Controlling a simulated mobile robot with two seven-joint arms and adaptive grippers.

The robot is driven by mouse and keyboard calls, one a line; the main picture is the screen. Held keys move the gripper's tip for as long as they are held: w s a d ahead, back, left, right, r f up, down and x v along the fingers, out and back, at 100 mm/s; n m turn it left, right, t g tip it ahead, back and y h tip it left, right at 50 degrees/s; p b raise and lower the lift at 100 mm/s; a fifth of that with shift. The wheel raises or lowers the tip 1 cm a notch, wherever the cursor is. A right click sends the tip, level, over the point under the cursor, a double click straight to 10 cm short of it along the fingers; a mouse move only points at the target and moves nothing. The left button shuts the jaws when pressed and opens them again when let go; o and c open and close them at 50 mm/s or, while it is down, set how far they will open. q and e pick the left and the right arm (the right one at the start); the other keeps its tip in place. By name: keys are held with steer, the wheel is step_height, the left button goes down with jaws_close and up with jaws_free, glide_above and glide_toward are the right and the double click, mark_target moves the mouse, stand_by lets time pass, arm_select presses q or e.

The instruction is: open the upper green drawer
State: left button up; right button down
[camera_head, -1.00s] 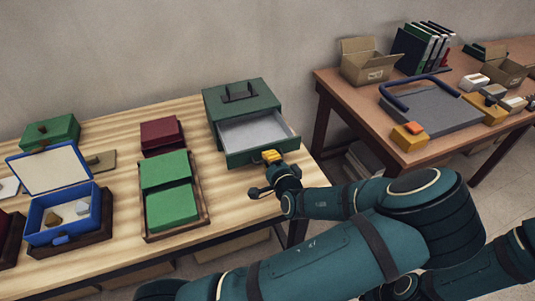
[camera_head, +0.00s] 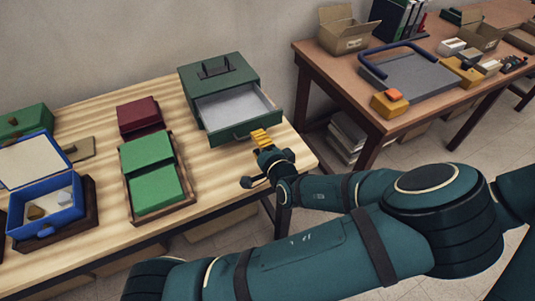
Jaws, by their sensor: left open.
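The green drawer cabinet (camera_head: 218,69) stands at the back right of the wooden table, with a dark handle on top. Its drawer (camera_head: 236,104) is pulled well out and shows an empty pale grey inside. I cannot tell whether another drawer lies below it. My left gripper (camera_head: 260,137) has yellow fingers and is just in front of the right part of the drawer front, low by the table top. Its jaws are open with nothing held; a small gap seems to separate them from the drawer front. My right gripper is out of view.
Green blocks in a brown tray (camera_head: 164,212), a dark red box (camera_head: 138,115) and an open blue box (camera_head: 46,192) sit to the left on the table. A brown table (camera_head: 337,84) with a cardboard box and grey board stands right. My arm crosses the foreground.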

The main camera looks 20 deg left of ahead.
arm_select(q)
steer(key=v, duration=0.6)
steer(key=shift+s+d, duration=0.1)
stand_by(0.4)
